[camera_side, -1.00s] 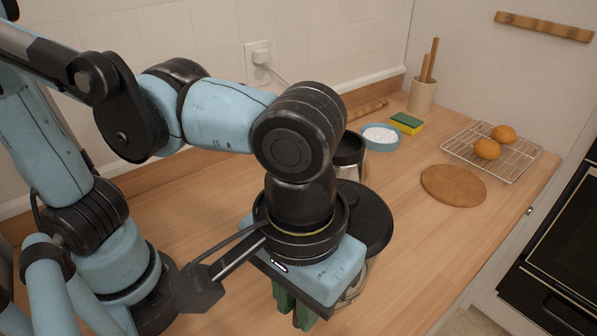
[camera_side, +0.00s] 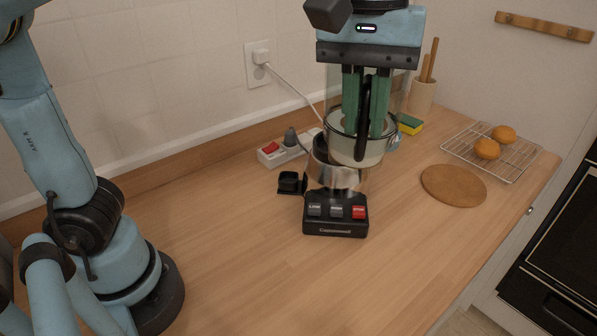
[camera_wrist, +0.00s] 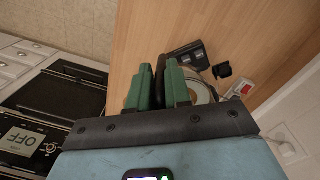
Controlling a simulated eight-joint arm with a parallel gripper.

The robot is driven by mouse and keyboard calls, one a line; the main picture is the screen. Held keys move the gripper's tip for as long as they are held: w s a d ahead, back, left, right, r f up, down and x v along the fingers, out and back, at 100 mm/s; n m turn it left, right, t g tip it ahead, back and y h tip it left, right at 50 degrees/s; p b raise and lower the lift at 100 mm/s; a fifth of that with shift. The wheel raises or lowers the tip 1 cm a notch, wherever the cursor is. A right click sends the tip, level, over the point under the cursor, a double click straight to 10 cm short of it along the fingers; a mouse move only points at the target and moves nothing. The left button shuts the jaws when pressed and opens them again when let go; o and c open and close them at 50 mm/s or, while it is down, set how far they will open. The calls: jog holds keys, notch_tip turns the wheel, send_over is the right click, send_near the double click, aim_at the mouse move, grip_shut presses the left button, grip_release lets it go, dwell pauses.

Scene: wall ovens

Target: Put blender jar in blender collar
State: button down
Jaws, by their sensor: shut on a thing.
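The clear glass blender jar (camera_side: 350,151), with a pale lower part and a black handle (camera_side: 363,118), hangs over the blender base. My gripper (camera_side: 366,133) has its green fingers on both sides of the handle and is shut on it. The wrist view shows the dark handle between the fingers (camera_wrist: 159,88). The silver blender collar (camera_side: 338,177) tops the black base (camera_side: 335,217) with its buttons. The jar's bottom overlaps the collar's upper right in the side view. I cannot tell whether they touch. The jar's top is hidden behind my gripper.
A power strip (camera_side: 285,152) with a plug lies behind the base. A small black piece (camera_side: 291,183) lies left of it. A round wooden board (camera_side: 453,185) and a wire rack (camera_side: 517,160) with two buns are at the right. The front counter is clear.

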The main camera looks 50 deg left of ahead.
jog(key=shift+n, duration=0.4)
jog(key=w+a+r, duration=0.2)
jog(key=a, duration=0.1)
jog(key=shift+w+r, duration=0.1)
jog(key=shift+w, duration=0.2)
jog(key=w+a+f, duration=0.7)
jog(key=a+f, duration=0.2)
jog(key=f, duration=0.1)
jog(key=shift+w+f, duration=0.3)
jog(key=shift+f, duration=0.2)
jog(key=c, duration=1.4)
grip_release()
jog(key=shift+f, duration=0.1)
jog(key=o, duration=0.3)
jog(key=shift+o, duration=0.2)
